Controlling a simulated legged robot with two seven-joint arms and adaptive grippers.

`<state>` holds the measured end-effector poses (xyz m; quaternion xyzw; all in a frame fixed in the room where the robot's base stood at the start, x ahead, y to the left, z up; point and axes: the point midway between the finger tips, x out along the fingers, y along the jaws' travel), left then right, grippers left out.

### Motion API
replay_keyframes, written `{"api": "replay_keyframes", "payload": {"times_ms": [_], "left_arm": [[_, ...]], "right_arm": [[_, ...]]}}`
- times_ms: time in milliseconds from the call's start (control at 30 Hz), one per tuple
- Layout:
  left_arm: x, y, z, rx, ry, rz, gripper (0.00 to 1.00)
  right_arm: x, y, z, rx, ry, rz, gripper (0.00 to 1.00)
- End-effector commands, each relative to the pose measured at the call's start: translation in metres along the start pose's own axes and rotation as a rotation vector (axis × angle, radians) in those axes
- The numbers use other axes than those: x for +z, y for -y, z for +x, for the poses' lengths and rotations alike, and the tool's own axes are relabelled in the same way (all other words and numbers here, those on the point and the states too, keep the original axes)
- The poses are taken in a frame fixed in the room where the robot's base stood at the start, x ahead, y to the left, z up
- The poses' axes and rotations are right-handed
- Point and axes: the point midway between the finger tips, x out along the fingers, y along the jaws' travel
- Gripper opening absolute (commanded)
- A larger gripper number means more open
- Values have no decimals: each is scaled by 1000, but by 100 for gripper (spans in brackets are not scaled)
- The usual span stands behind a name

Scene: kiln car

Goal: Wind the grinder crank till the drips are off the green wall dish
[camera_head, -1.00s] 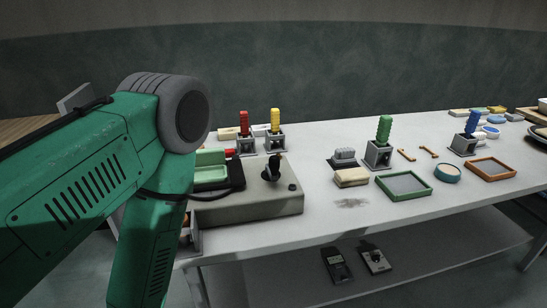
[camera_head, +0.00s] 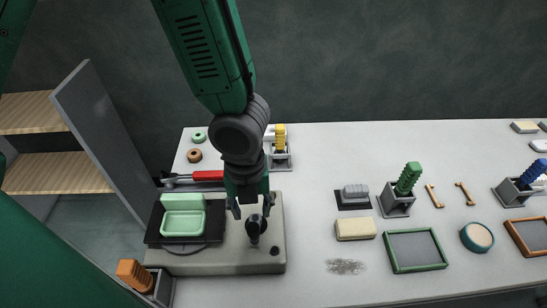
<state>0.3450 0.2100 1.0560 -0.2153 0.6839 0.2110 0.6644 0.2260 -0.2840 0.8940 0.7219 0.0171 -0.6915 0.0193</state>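The green wall dish (camera_head: 183,222) sits on a black plate on the left part of the grey grinder (camera_head: 215,262). It is a light green rectangular dish with raised walls; I cannot make out drips on it. The black crank (camera_head: 255,228) stands upright on the grinder's right part. My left gripper (camera_head: 250,208) comes down from above, fingers pointing down and spread apart, just over and behind the crank's top. The fingers look open, with nothing held between them; whether they touch the crank I cannot tell. My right gripper is not in view.
A red-handled tool (camera_head: 205,176) lies behind the dish. An orange-handled tool (camera_head: 135,275) stands in a holder at front left. A yellow-handled one (camera_head: 280,138) stands behind. A cream block (camera_head: 355,229) and green-framed tray (camera_head: 415,250) lie to the right. The table between is mostly clear.

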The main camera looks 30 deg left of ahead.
Motion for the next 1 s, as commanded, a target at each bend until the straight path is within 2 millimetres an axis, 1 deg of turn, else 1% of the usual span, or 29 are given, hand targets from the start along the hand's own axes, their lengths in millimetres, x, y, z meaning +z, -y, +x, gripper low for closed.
{"api": "replay_keyframes", "payload": {"times_ms": [33, 167, 367, 567, 1000], "left_arm": [[2, 0, -8, 3, 14, 35, 38], [6, 1, -9, 6, 26, 68, 38], [8, 2, 2, 8, 23, 66, 38], [8, 3, 20, 10, 21, 66, 38], [9, 3, 62, 6, 21, 62, 38]], "right_arm": [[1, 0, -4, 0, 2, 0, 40], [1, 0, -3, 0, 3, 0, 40], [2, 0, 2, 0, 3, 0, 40], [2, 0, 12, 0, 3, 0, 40], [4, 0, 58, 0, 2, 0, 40]]}}
